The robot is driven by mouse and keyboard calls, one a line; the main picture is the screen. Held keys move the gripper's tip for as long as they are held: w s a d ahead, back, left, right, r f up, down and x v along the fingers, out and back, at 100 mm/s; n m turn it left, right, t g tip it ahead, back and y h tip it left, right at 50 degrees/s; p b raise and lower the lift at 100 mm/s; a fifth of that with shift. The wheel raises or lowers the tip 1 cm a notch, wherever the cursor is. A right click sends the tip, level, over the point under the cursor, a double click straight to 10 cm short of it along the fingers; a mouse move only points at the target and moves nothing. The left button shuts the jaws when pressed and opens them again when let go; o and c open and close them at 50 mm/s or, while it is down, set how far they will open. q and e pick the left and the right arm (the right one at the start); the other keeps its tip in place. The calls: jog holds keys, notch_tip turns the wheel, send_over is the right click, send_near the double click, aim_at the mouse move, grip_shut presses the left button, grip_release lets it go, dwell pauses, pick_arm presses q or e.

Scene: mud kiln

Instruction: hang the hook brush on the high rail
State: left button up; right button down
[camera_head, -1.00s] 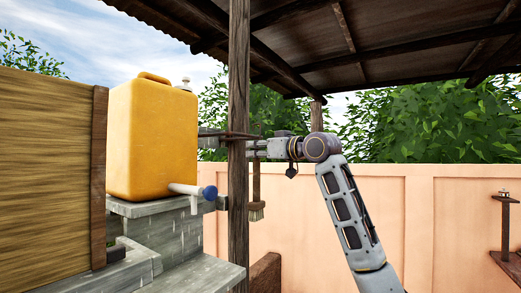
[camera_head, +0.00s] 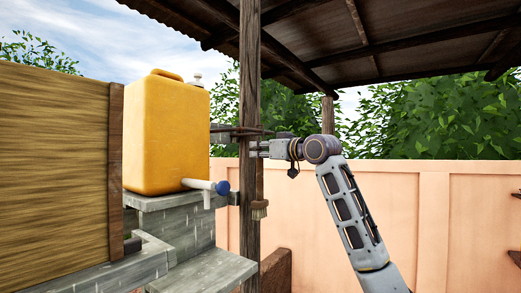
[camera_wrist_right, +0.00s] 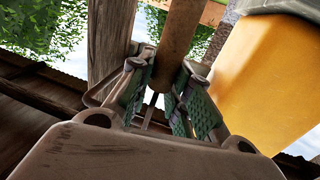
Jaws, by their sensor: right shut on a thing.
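The hook brush hangs upright from my right gripper (camera_head: 255,149). The brush's hook end is not clear in either view. A dark thin rail (camera_head: 228,131) runs level by the post, slightly above my gripper. Whether the hook touches the rail cannot be told. My left gripper is not in view.
A wooden post (camera_head: 249,80) stands right by the gripper and brush. A yellow water container (camera_head: 165,135) with a blue-ended tap (camera_head: 222,188) sits on a stone ledge (camera_head: 185,235) to the left. A pink wall (camera_head: 420,220) lies behind, with open room to the right.

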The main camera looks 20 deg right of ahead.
jog(key=shift+f, duration=0.25)
jog(key=c, duration=1.2)
grip_release()
jog(key=shift+c, duration=0.2)
jog(key=v, duration=1.2)
